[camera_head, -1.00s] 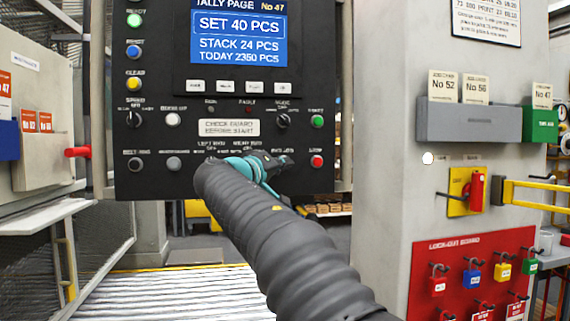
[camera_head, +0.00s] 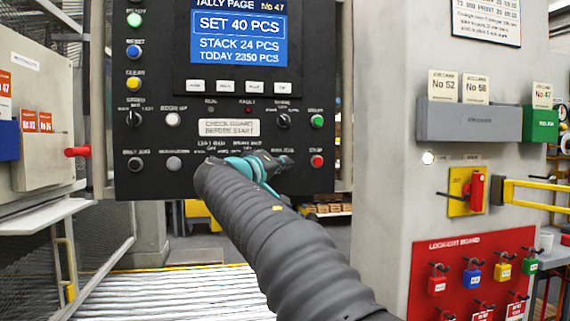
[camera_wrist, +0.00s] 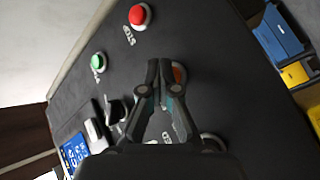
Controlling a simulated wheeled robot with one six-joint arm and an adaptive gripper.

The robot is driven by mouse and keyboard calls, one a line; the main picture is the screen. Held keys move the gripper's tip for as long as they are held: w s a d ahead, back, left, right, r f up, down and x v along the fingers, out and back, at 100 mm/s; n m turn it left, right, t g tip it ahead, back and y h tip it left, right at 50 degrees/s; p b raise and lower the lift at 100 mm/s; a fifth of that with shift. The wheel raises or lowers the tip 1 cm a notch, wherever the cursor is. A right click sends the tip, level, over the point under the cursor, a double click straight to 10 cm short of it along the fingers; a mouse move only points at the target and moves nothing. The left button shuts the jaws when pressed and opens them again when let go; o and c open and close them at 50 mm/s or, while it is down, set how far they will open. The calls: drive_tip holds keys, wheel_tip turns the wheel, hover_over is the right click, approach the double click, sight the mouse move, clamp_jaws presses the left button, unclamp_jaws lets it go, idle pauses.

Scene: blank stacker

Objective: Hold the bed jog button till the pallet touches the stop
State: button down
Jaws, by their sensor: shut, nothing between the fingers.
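My gripper (camera_head: 288,160) is in front of the lower right part of the black control panel (camera_head: 225,182). In the wrist view my gripper (camera_wrist: 159,66) has its fingertips together and nothing between them. Another round button (camera_wrist: 212,140) is partly hidden by the gripper. Labels near the gripper are too small or covered to read, so I cannot tell which is the bed jog button. A roller bed (camera_head: 190,290) runs below the panel. No pallet or stop is clearly in view.
A red button (camera_head: 316,161) and a green button (camera_head: 316,121) are right of my gripper. A black selector knob (camera_head: 283,121) is above it. A screen (camera_head: 238,38) tops the panel. A grey pillar (camera_head: 385,200) with a red lockout board (camera_head: 465,258) stands at right.

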drive_tip(key=shift+s, duration=0.1)
drive_tip(key=shift+s+d+b, duration=0.2)
drive_tip(key=shift+s+b, duration=0.45)
drive_tip(key=shift+b, duration=0.05)
drive_tip(key=shift+s+d+b, duration=0.25)
drive_tip(key=shift+s+b, duration=0.4)
drive_tip(key=shift+s, duration=0.15)
drive_tip(key=shift+s+d+b, duration=0.2)
drive_tip(key=shift+s+b, duration=0.5)
drive_tip(key=shift+s, duration=0.1)
drive_tip(key=shift+s+d+b, duration=0.25)
drive_tip(key=shift+s+b, duration=0.4)
drive_tip(key=shift+s, duration=0.15)
